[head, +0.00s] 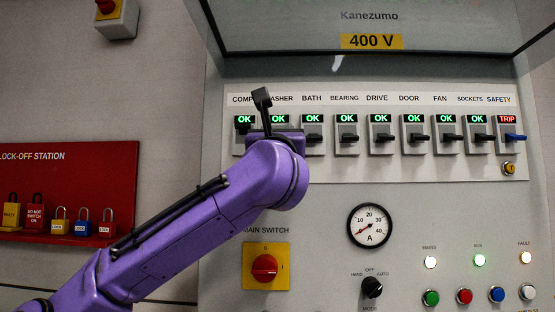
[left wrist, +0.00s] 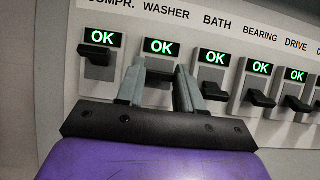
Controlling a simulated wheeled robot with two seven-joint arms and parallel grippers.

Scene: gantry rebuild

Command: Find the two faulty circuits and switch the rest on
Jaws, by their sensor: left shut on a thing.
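A row of breakers labelled COMPR. to SAFETY is on the panel (head: 370,170). Eight displays read green OK; the SAFETY breaker (head: 508,125) reads red TRIP and has a blue lever. In the left wrist view, the COMPR. lever (left wrist: 97,54) sits high, close under its display. The BATH (left wrist: 214,87) and BEARING (left wrist: 260,99) levers sit lower. My left gripper (left wrist: 159,70) is at the WASHER breaker (left wrist: 161,47), its fingers on either side of the dark lever and shut on it. In the head view my purple arm hides this contact. My right gripper is not in view.
The ammeter (head: 369,226) needle is near zero. Below are the red main switch (head: 264,268), mode knob (head: 372,287), coloured push buttons (head: 464,296) and lit lamps (head: 479,260). A red lock-off station (head: 100,170) holds padlocks at left. The raised cover (head: 370,25) hangs above the breakers.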

